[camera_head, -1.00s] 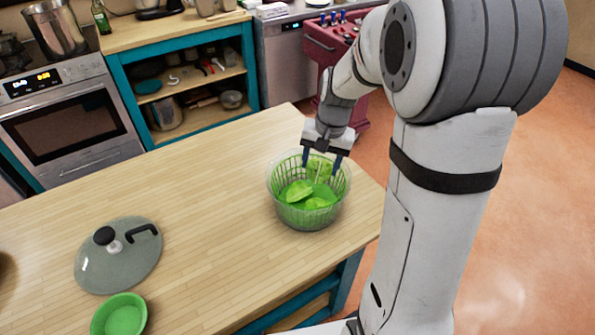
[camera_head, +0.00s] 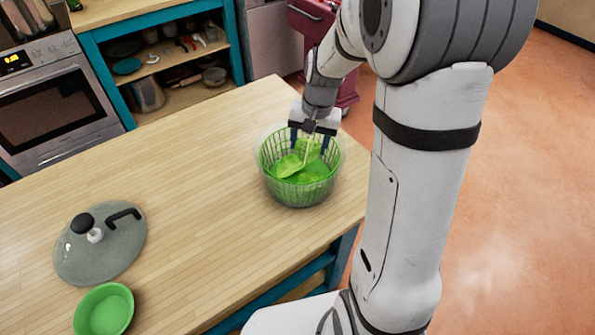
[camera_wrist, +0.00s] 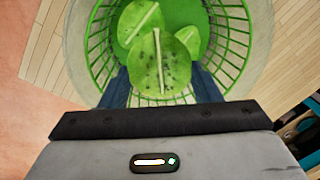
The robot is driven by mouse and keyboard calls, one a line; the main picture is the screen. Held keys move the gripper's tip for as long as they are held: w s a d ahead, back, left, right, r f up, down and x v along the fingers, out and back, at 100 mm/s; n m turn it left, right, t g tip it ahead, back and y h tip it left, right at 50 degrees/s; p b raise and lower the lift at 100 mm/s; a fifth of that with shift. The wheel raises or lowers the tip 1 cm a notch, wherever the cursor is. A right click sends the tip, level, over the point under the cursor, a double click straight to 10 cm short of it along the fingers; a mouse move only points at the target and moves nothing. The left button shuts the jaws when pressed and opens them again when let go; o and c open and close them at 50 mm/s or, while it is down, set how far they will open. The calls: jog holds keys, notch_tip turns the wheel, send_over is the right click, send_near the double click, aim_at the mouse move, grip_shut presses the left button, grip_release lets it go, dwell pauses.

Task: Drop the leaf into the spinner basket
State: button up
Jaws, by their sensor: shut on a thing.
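The spinner basket (camera_head: 265,160) is a green slatted basket inside a clear bowl on the wooden table. Its green inside and slats (camera_wrist: 233,35) fill much of the wrist view. My gripper (camera_head: 309,143) points down at the basket's far side, its blue fingers overlapping the rim. It is shut on a green leaf (camera_wrist: 150,72) with dark specks and a pale midrib, seen between the fingers in the wrist view. Other green leaves (camera_head: 287,166) lie in the basket; one (camera_wrist: 138,22) shows beyond the held leaf. The held leaf's lower tip is hard to place.
A glass lid (camera_head: 95,258) with a black knob and a dark hooked piece lies on the table's left. A small green bowl (camera_head: 104,310) stands near it. The tabletop (camera_head: 190,165) between lid and basket is clear. An oven (camera_head: 55,105) and shelves stand behind.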

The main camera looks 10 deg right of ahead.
jog(key=o, duration=1)
notch_tip(320, 180, up, 8)
jog(key=d, duration=0.1)
jog(key=shift+s+b, duration=0.25)
jog(key=shift+b, duration=0.2)
jog(key=shift+f, duration=0.1)
jog(key=s+a+r+n+t, duration=0.1)
jog(key=s+n, duration=0.1)
jog(key=s, duration=0.7)
jog(key=s+r+n+t+h, duration=0.1)
jog(key=s+n, duration=0.1)
jog(key=s, duration=0.7)
jog(key=shift+s+a+n+t, duration=0.25)
jog(key=shift+a+n+t, duration=0.05)
jog(key=shift+a+t, duration=0.1)
